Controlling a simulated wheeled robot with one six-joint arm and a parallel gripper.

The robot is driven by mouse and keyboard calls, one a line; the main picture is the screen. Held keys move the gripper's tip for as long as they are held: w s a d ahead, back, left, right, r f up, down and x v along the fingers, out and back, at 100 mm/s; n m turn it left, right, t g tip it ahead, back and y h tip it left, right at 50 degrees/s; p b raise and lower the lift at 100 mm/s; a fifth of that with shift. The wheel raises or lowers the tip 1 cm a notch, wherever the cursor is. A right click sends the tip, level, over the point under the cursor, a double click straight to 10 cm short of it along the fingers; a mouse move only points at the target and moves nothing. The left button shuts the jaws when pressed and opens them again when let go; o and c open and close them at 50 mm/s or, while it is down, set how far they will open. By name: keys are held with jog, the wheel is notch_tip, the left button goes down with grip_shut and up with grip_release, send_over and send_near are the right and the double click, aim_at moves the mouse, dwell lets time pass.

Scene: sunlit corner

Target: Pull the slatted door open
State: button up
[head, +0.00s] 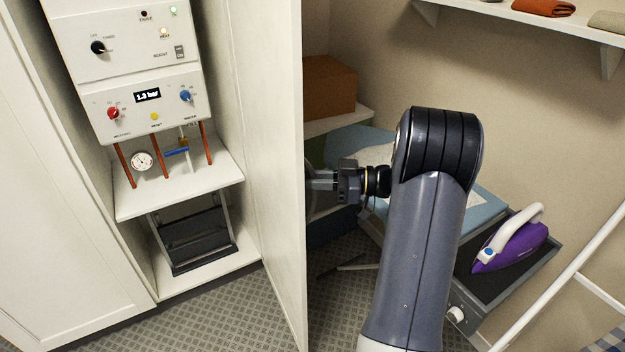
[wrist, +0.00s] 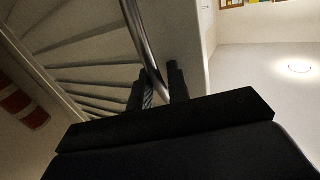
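The slatted door (head: 282,150) stands wide open in the head view, swung out from the white cabinet. Its plain inner side and free edge show there. Its slatted face (wrist: 85,50) shows in the wrist view, at the upper left. A shiny metal bar handle (wrist: 142,40) runs along that face near the door's edge. My gripper (wrist: 158,88) has its two dark fingers on either side of the bar and appears closed on it. In the head view my gripper (head: 318,180) is at the door's right side; its fingertips and the handle are hidden or unclear.
Inside the cabinet are a control unit (head: 150,95) with pipes and gauge, and a black step stool (head: 195,238). At right are a purple iron (head: 512,243), a blue ironing surface (head: 485,208) and a white ladder-like rail (head: 570,270). Tiled floor (head: 215,315) is clear before the cabinet.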

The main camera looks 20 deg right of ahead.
jog(key=b+v, duration=0.2)
jog(key=v, duration=0.9)
jog(key=shift+w+a, duration=0.1)
jog(key=shift+a, duration=0.1)
jog(key=p+x, duration=0.2)
jog(key=x, duration=0.8)
jog(key=shift+w+a, duration=0.15)
jog(key=shift+a, duration=0.15)
jog(key=shift+r, duration=0.1)
